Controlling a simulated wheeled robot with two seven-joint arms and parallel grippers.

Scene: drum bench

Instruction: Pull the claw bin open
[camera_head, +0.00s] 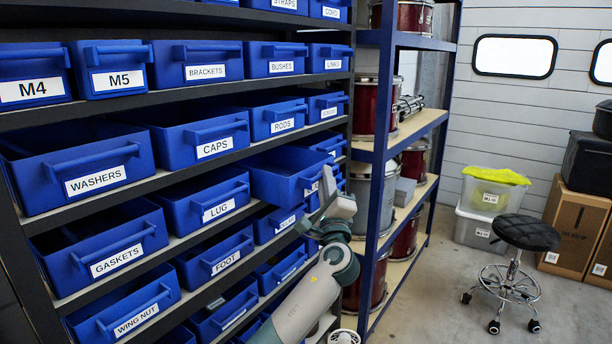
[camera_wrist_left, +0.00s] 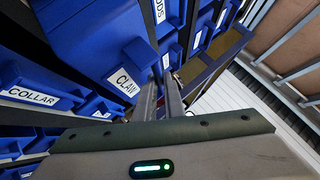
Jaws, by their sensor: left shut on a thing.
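The claw bin (camera_head: 276,182) is a blue bin in the middle of the rack, to the right of the lug bin (camera_head: 185,212). It juts out past its neighbours, with its front label mostly hidden by my gripper in the head view. Its CLAW label shows in the left wrist view, on the bin's blue front (camera_wrist_left: 137,55). My left gripper (camera_head: 327,182) is at the bin's front, shut on its handle. In the left wrist view the two fingers (camera_wrist_left: 166,92) are close together beside the label. The grip itself is partly hidden.
Blue labelled bins fill the dark rack around it, including a collar bin (camera_wrist_left: 35,97). A blue-framed shelf (camera_head: 375,150) with drums stands just right of the rack. A black stool (camera_head: 526,233) and boxes stand farther right, with open floor between.

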